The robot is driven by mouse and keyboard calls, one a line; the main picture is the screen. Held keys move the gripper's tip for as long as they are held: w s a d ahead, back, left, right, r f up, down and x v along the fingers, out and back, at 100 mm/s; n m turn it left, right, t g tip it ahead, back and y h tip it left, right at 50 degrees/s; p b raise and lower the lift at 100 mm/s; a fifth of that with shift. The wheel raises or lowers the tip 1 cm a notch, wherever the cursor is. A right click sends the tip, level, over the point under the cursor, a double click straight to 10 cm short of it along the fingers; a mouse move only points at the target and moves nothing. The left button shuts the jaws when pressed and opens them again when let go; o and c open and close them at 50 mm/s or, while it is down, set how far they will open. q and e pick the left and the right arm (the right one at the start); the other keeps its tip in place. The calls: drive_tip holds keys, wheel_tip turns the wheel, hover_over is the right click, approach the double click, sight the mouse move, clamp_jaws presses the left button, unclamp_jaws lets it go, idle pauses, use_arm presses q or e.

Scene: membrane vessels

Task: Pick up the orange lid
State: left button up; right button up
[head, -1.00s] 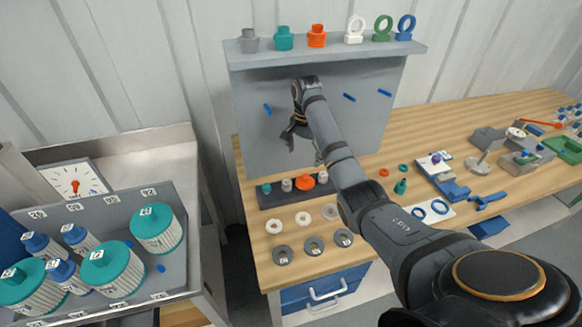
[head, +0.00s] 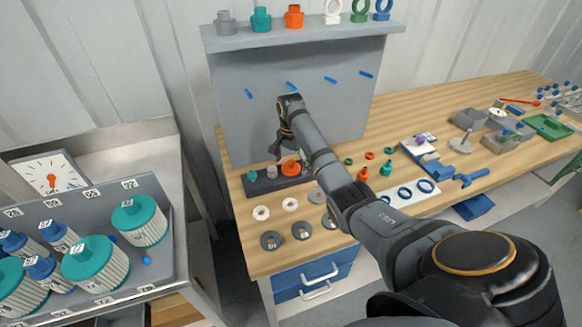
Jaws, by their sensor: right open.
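An orange lid (head: 291,168) sits on a dark rack (head: 262,186) at the left part of the wooden bench, beside a pale piece and a teal piece. Another orange capped piece (head: 294,17) stands on the high shelf. My right gripper (head: 277,149) is open and empty, pointing down just above and slightly left of the orange lid in the picture. Its fingers are small and dark, and I cannot tell whether they touch anything. My left gripper is not in view.
A grey pegboard (head: 232,110) with blue pegs rises behind the rack. White rings (head: 261,213) and dark discs (head: 271,240) lie in front of it. A grey tray (head: 160,190) of teal-lidded vessels stands at left.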

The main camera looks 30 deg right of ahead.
sight(295, 170)
drive_tip(key=shift+f, duration=0.2)
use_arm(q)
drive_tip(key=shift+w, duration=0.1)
use_arm(e)
drive_tip(key=c, duration=1.2)
drive_tip(key=shift+r, duration=0.1)
drive_tip(key=shift+c, duration=0.2)
drive_tip(key=shift+r, duration=0.25)
drive_tip(key=r, duration=0.1)
drive_tip(key=s+r, duration=0.1)
drive_tip(key=r, duration=0.1)
drive_tip(key=s+r, duration=0.1)
drive_tip(key=r, duration=0.1)
drive_tip(key=shift+d+r, duration=0.2)
drive_tip(key=shift+d, duration=0.05)
use_arm(q)
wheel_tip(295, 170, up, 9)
drive_tip(key=p, duration=0.9)
use_arm(e)
drive_tip(key=s+d+r, duration=0.2)
drive_tip(key=s+r, duration=0.5)
drive_tip(key=s, duration=0.4)
drive_tip(key=shift+s+d, duration=0.2)
drive_tip(key=shift+s, duration=0.15)
